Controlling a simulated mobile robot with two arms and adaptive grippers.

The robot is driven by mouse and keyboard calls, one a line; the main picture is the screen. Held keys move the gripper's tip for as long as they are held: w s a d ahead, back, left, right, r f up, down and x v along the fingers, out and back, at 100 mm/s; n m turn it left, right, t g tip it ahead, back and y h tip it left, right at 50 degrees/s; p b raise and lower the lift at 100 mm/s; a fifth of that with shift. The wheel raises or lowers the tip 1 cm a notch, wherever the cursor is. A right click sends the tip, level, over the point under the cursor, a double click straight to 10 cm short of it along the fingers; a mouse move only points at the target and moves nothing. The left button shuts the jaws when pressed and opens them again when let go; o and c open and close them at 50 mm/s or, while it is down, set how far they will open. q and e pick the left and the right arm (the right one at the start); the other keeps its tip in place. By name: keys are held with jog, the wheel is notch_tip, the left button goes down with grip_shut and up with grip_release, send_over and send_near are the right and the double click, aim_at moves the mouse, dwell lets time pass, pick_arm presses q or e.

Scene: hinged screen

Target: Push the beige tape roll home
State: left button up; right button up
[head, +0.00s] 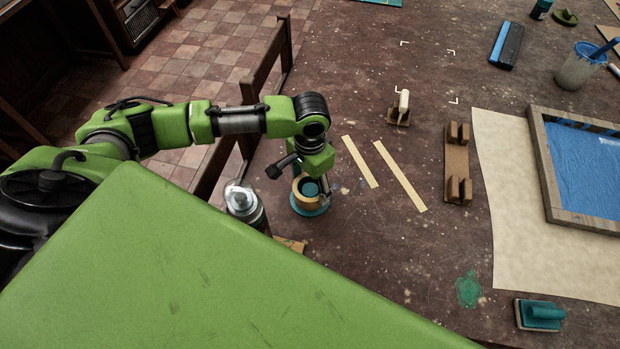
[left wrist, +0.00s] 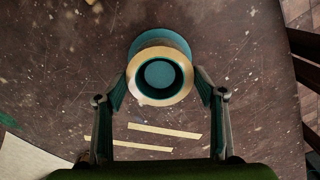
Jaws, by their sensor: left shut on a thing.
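The beige tape roll (left wrist: 158,101) is seen end-on in the left wrist view, as a ring around a teal core. In the head view the tape roll (head: 298,198) sits low over the table near its left edge. A teal round base (head: 311,209) shows under it. The teal base (left wrist: 160,37) also shows behind the roll in the left wrist view. My left gripper (head: 311,187) is over the roll from above, its fingers (left wrist: 167,88) on either side and shut on it. How far the roll sits down on the base is hard to tell. My right gripper is not in view.
Two pale tape strips (head: 400,176) lie right of the roll. A clear jar (head: 242,200) stands close on its left. A wooden piece with upright blocks (head: 456,185), a paper sheet (head: 510,240) and a framed blue screen (head: 585,165) lie farther right.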

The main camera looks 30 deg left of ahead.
pick_arm(q)
jog(key=shift+f, duration=0.55)
jog(key=o, duration=1.2)
notch_tip(320, 180, up, 12)
jog(key=shift+s+d+f, duration=0.1)
